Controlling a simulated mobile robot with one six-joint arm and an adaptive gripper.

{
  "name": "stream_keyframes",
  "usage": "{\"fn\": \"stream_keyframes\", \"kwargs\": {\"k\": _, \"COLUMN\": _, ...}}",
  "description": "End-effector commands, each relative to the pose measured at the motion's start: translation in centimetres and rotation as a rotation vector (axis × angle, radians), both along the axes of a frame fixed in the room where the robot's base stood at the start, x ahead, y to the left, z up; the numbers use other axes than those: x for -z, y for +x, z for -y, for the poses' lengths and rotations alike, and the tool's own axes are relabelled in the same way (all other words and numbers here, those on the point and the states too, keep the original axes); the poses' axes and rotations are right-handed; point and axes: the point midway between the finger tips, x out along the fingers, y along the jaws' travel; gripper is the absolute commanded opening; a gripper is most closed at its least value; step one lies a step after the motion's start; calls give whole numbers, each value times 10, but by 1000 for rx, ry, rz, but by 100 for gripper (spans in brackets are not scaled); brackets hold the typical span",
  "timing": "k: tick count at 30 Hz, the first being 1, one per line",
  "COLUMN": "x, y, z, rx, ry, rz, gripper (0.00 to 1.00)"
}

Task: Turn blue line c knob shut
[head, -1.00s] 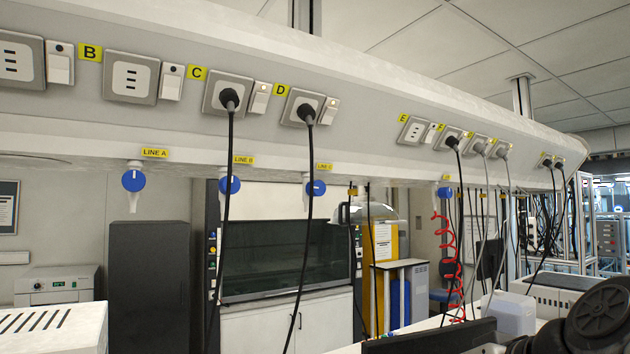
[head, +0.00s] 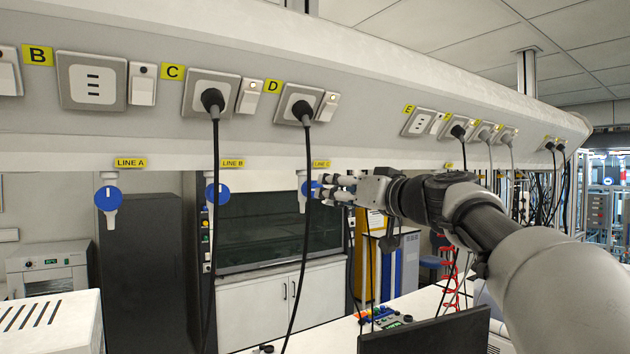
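The line C knob (head: 305,188) is a round blue knob on a white valve body. It hangs under the white overhead duct below the yellow LINE C label (head: 321,164). A black cable passes in front of it, and its right side is partly hidden by the cable and my fingers. My gripper (head: 322,187) reaches in from the right. Its fingertips are level with the knob and right beside it, with a gap showing between the upper and lower fingers. I cannot tell whether they touch the knob. The angle of the knob's handle is not clear.
Similar blue knobs hang at LINE A (head: 108,199) and LINE B (head: 217,194). Black cables (head: 301,240) hang from sockets on the duct, one close to my fingers. A dark monitor (head: 425,336) stands below my arm. Free air lies below the duct on the left.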

Motion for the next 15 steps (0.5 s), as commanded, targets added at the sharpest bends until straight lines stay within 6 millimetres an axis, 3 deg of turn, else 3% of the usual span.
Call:
{"fn": "stream_keyframes", "kwargs": {"k": 9, "x": -3, "y": 55, "z": -38, "rx": -2, "ry": -1, "rz": -1, "gripper": 54}}
{"fn": "stream_keyframes", "kwargs": {"k": 15, "x": -2, "y": 74, "z": -50, "rx": -1, "ry": -1, "rz": 0, "gripper": 54}}
